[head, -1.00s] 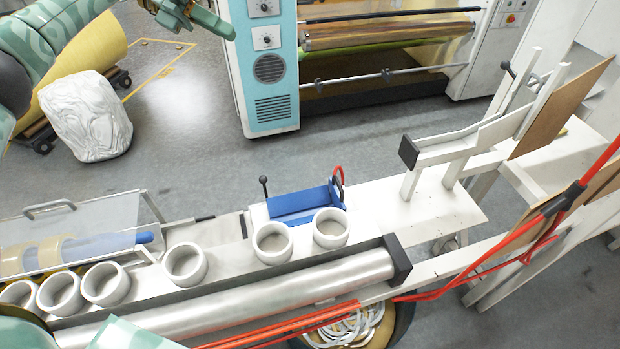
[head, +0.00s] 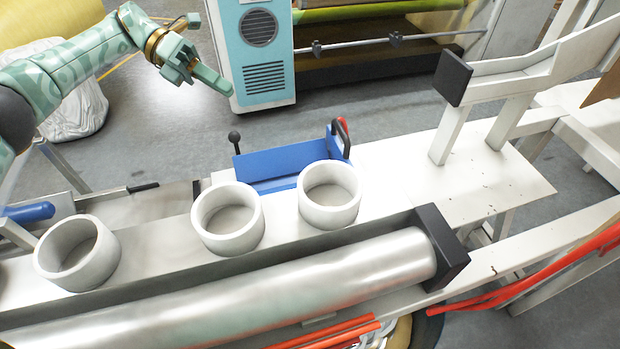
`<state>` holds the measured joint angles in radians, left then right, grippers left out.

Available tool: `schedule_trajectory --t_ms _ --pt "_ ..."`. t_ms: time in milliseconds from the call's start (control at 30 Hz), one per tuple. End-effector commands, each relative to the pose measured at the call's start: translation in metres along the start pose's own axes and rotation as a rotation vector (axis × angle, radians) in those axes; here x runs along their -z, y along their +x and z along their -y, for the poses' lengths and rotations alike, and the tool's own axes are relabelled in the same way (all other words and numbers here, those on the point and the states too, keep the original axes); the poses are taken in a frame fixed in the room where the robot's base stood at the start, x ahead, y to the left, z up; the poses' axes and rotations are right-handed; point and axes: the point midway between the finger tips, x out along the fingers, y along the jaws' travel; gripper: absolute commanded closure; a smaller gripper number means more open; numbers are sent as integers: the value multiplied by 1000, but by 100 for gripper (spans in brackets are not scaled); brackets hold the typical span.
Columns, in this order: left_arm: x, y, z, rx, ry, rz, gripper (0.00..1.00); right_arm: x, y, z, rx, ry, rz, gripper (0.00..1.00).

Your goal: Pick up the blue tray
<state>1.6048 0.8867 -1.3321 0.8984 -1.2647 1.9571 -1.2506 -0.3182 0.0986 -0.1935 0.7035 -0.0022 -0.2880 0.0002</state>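The blue tray (head: 283,160) sits on the white machine bench in the middle of the head view. Its raised back wall shows, while part of its base is hidden behind the white rings in front. A dark handle (head: 342,135) stands at its right end. My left gripper (head: 208,82) hangs in the air up and left of the tray, apart from it. Its fingers look spread, with nothing between them. My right gripper is not in view.
Several white rings (head: 228,218) stand in a row in front of the tray, above a long metal roller (head: 300,285). A black-knobbed lever (head: 235,140) stands just left of the tray. A teal cabinet (head: 252,60) stands behind.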

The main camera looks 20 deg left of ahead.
Motion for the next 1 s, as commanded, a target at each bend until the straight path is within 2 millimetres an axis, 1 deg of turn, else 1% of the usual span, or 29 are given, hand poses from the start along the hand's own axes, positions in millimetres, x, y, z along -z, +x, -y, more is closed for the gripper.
schedule_trajectory --t_ms 33,133,267,367,500,600,700,867,1000 --pt "8 11 -21 6 -16 -6 84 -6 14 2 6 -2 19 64" --pt "12 16 -29 8 -21 -8 84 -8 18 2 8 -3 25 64" --pt "11 29 -26 8 -18 -11 84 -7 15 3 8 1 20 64" --pt "11 51 -23 10 -15 -10 84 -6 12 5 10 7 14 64" --pt "12 87 -24 10 -18 -11 84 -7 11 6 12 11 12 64" --pt "12 107 -25 9 -19 -10 84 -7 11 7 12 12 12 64" --pt "12 120 -25 9 -20 -9 84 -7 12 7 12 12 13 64" --pt "15 132 -25 9 -20 -10 84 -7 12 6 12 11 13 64" --pt "22 156 -25 9 -20 -11 84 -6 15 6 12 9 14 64"
